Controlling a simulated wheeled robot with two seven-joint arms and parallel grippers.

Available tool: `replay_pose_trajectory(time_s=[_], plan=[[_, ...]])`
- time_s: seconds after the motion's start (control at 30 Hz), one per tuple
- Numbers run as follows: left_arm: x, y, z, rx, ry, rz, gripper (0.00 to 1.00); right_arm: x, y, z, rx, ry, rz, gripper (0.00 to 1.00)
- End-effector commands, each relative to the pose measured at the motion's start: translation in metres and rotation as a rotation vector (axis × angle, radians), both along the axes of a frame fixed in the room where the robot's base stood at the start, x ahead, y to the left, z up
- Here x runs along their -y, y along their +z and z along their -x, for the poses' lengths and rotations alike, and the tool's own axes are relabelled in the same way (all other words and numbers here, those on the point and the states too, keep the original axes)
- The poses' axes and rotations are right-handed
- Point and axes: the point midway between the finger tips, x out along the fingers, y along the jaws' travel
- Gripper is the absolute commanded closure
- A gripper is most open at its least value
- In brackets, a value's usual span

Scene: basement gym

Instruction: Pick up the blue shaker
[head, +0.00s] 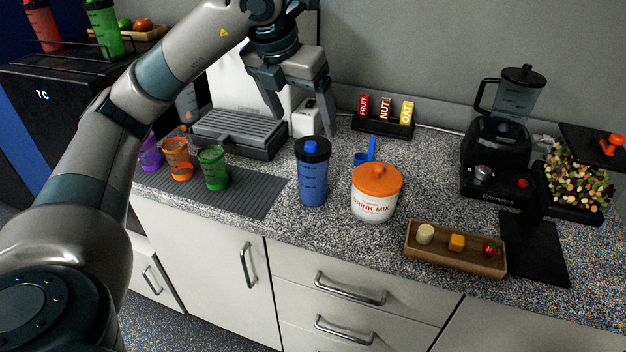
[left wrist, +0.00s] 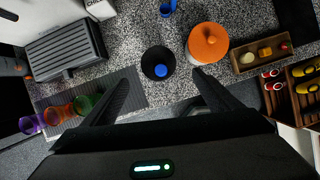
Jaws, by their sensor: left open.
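The blue shaker (head: 312,180) stands upright on the speckled counter, with a black lid and a blue cap. In the left wrist view I see it from above as a dark round lid (left wrist: 158,62) with a blue centre, ahead of the fingers and between their lines. My left gripper (head: 300,112) is open and empty, above and behind the shaker in the head view, apart from it. Its two fingers also show in the left wrist view (left wrist: 162,92). My right gripper is in neither view.
An orange-lidded drink mix tub (head: 376,200) stands close right of the shaker, with a blue scoop (head: 366,152) behind. Green (head: 213,168), orange and purple cups stand left on a grey ribbed mat (head: 255,200). A grey grill (head: 235,130) is behind; a wooden tray (head: 450,262) lies right.

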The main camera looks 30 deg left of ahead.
Motion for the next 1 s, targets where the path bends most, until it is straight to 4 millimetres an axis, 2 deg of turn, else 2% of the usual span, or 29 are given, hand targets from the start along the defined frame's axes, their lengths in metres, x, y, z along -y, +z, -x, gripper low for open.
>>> replay_pose_trajectory(time_s=[0.23,0.37,0.6,0.77,1.0], plan=[[-0.001,-0.031,-0.011,-0.005,0.001,0.001,0.18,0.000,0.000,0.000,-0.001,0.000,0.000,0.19],[-0.002,-0.052,-0.021,-0.005,0.000,-0.001,0.18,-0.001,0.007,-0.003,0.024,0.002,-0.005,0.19],[-0.002,-0.086,-0.035,-0.004,0.000,0.000,0.18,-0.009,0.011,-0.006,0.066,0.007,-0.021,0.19],[-0.002,-0.094,-0.039,-0.001,0.000,0.000,0.18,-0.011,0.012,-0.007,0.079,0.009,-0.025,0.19],[-0.002,-0.095,-0.039,0.000,0.000,0.000,0.18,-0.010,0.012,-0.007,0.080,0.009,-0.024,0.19]])
